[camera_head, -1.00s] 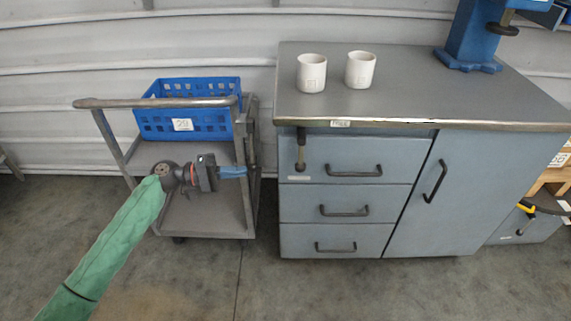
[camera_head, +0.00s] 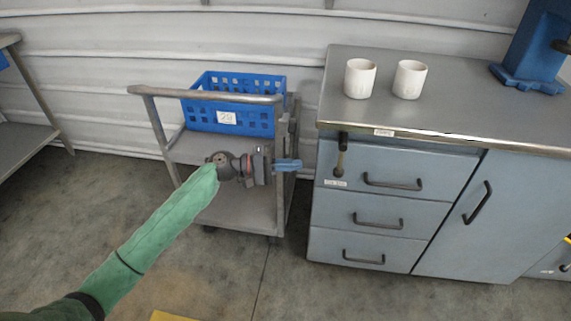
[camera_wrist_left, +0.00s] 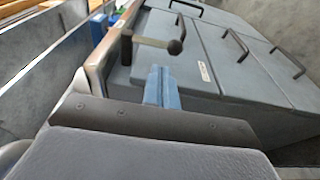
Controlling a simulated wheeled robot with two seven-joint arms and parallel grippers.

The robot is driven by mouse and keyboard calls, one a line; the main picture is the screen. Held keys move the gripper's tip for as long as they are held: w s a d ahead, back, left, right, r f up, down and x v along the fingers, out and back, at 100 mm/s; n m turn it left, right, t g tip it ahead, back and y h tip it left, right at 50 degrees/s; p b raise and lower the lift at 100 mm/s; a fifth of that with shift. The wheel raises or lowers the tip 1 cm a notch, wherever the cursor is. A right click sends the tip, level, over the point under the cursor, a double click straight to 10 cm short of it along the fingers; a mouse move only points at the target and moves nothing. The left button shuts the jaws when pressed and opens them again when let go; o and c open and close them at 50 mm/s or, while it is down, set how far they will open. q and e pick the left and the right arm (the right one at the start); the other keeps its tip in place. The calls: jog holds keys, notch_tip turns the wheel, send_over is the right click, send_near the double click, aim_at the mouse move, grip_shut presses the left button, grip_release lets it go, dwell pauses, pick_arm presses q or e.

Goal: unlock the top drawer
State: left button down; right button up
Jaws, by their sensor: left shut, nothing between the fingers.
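The top drawer (camera_head: 395,169) is the uppermost of three grey-blue drawers in the cabinet and looks closed. At its upper left corner a lever (camera_head: 341,155) with a dark pivot and dark knob hangs down over the drawer front. In the left wrist view the lever (camera_wrist_left: 152,41) shows just beyond the fingers. My left gripper (camera_head: 289,165) has blue fingers, shut and empty, to the left of the lever and apart from it. Its fingers also show in the left wrist view (camera_wrist_left: 161,87). My right gripper is in neither current view.
A cart (camera_head: 205,98) with a blue crate (camera_head: 232,105) stands left of the cabinet, behind my left arm. Two white cups (camera_head: 360,78) (camera_head: 409,79) and a blue machine (camera_head: 533,48) stand on the worktop (camera_head: 460,95). The floor before the drawers is clear.

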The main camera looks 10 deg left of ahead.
aim_at(340, 161)
pick_arm(q)
jog(key=d, duration=0.3)
jog(key=w+d, duration=0.1)
jog(key=d, duration=0.2)
jog(key=w+d, duration=0.1)
jog(key=d, duration=0.2)
jog(key=shift+d+p, duration=0.2)
jog(key=shift+p, duration=0.15)
pick_arm(e)
jog(key=shift+r, duration=0.5)
pick_arm(q)
jog(key=shift+f, duration=0.1)
pick_arm(e)
jog(key=shift+f, duration=0.25)
